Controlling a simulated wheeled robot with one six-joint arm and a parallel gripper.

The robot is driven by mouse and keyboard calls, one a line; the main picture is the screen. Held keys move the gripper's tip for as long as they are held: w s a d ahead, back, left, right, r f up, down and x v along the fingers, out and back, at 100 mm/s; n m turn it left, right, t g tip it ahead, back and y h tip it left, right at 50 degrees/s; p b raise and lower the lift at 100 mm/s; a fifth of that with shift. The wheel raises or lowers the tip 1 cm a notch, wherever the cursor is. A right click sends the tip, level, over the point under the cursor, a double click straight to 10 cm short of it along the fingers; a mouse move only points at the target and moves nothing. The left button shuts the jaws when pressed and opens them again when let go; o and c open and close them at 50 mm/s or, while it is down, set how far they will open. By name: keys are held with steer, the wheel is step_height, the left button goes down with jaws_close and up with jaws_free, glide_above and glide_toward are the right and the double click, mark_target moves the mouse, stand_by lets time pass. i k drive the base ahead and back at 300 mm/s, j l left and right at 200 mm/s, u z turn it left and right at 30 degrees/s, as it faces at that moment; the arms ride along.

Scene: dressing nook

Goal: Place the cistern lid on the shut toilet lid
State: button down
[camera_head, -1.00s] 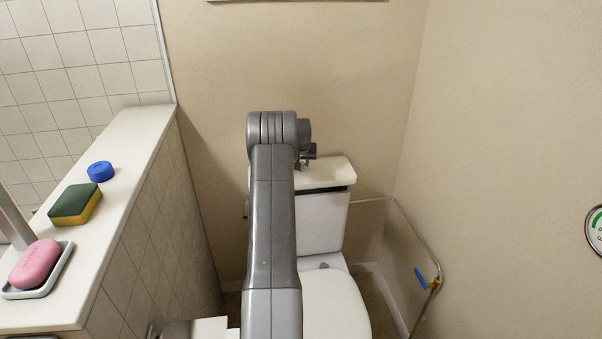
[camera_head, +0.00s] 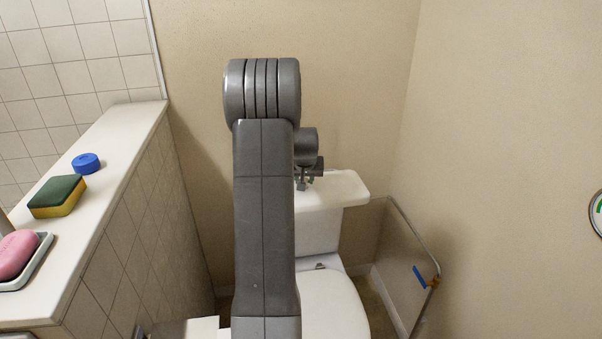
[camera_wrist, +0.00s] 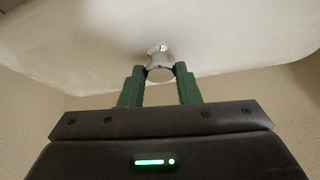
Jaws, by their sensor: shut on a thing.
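The white cistern lid (camera_head: 345,188) shows beyond my arm in the head view, its left part hidden. It appears above the white cistern (camera_head: 320,235); the gap between them cannot be judged. In the wrist view the lid (camera_wrist: 230,35) fills the top, with a chrome knob (camera_wrist: 159,62). My gripper (camera_wrist: 160,78) has its green fingers on both sides of the knob, shut on it. In the head view my gripper (camera_head: 304,184) is small and partly hidden. The shut toilet lid (camera_head: 338,305) is below and in front, its left side hidden by my arm.
A tiled half wall on the left has a white ledge (camera_head: 125,150) bearing a blue round item (camera_head: 86,163), a sponge (camera_head: 58,196) and pink soap (camera_head: 16,253) in a dish. A clear panel with a metal rail (camera_head: 418,242) stands right of the toilet.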

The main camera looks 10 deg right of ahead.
mark_target(315, 316)
steer(key=k+l, duration=0.3)
steer(key=k, duration=0.15)
steer(key=k+l, duration=0.25)
steer(key=k, duration=0.2)
steer(key=k+l, duration=0.3)
steer(key=k, duration=0.15)
